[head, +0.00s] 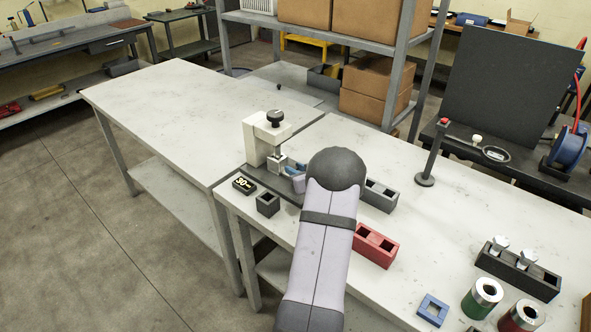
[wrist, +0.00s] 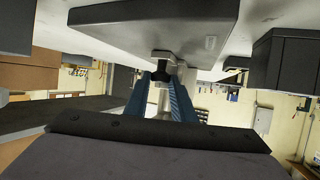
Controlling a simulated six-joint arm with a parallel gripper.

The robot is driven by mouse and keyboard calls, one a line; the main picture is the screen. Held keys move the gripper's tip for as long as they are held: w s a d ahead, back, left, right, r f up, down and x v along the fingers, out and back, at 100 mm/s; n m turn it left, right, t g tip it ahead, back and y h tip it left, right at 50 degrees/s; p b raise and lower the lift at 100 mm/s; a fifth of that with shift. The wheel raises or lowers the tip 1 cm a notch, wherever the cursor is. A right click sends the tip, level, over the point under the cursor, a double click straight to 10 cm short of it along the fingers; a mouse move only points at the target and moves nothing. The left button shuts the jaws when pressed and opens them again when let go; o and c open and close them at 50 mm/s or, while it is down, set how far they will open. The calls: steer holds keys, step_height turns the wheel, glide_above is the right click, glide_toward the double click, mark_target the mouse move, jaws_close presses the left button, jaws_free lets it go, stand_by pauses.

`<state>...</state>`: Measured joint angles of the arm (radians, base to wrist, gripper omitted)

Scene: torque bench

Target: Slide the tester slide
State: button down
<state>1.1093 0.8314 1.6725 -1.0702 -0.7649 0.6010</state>
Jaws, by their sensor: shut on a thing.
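The tester (head: 255,140) is a white press-like frame with a black knob (head: 275,117) on top, standing on a dark base at the left end of the near bench. A small metal part (head: 279,163) sits under its head. My gripper (head: 293,169) is low at the tester's right side, its blue fingers partly hidden behind my arm. In the wrist view, which looks upside down, the blue fingers (wrist: 163,98) are shut around a light metal piece, which I take to be the slide's handle. The rest of the slide is mostly hidden.
A grey two-hole block (head: 380,195) and a red block (head: 375,245) are right of my arm. A post stand (head: 426,178) is farther right. The left bench (head: 190,110) is clear.

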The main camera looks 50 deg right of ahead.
steer(key=s+p, duration=0.1)
steer(key=s, duration=0.3)
steer(key=c, duration=1.5)
jaws_free()
steer(key=shift+s, duration=0.1)
steer(key=shift+b+v, duration=0.75)
steer(key=shift+v, duration=2.8)
steer(key=shift+a, duration=0.1)
